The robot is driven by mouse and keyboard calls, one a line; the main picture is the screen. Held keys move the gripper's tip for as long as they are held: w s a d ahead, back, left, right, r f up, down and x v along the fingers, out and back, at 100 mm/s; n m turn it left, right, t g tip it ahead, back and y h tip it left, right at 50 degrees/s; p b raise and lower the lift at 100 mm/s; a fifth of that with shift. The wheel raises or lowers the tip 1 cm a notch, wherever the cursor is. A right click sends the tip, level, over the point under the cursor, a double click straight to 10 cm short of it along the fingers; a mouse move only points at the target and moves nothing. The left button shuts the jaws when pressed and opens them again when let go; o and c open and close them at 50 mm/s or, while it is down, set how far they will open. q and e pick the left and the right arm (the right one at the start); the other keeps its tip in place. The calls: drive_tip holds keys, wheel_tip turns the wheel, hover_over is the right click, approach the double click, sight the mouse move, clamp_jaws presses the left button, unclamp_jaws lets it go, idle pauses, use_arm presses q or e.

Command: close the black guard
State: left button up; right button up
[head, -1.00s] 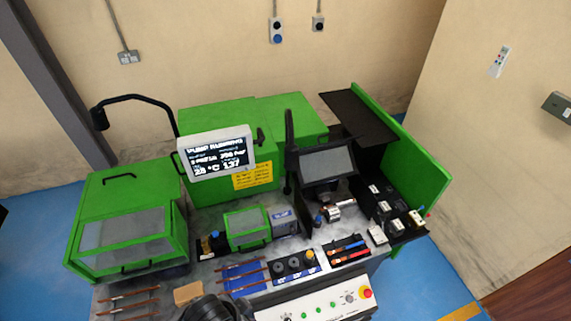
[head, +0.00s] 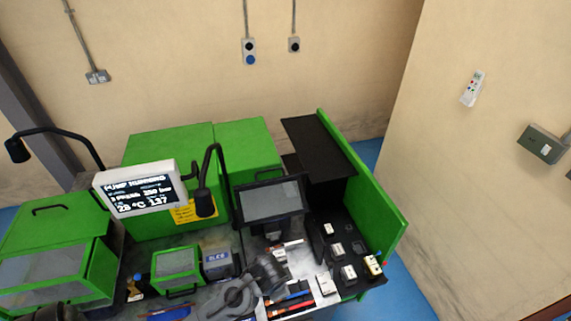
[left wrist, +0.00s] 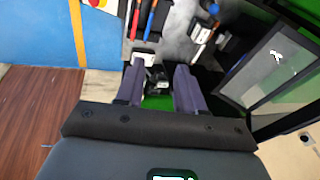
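The black guard (head: 270,204) is a black-framed panel with a grey see-through window. It stands raised and tilted at the back of its station. In the left wrist view its frame and window (left wrist: 278,72) fill the right side, apart from my fingers. My left gripper (head: 277,268) is in front of and below the guard in the head view. In the left wrist view its two purple-grey fingers (left wrist: 158,88) are spread with nothing held between them. White and black blocks show beyond the gap.
Red and blue handled tools (head: 291,303) lie beside my left gripper. A black tray with white-topped blocks (head: 349,272) is to the right, by the green side panel (head: 370,190). A lamp (head: 205,203) and a display (head: 138,187) stand left of the guard.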

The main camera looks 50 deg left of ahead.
use_arm(q)
drive_tip(key=w+a+y+b, duration=0.1)
drive_tip(key=w+a, duration=0.7)
drive_tip(key=w, duration=0.2)
drive_tip(key=m+g+h+b, duration=0.1)
drive_tip(key=g+h+b, duration=0.1)
drive_tip(key=g+b, duration=0.15)
approach(264, 171)
drive_tip(key=shift+t, duration=0.45)
drive_tip(key=f, duration=0.4)
drive_tip(key=f+p, duration=0.1)
drive_tip(key=f, duration=0.1)
drive_tip(key=shift+s+a, duration=0.15)
drive_tip(key=shift+a, duration=0.2)
drive_tip(key=shift+a+f, duration=0.1)
drive_tip(key=shift+f, duration=0.8)
clamp_jaws()
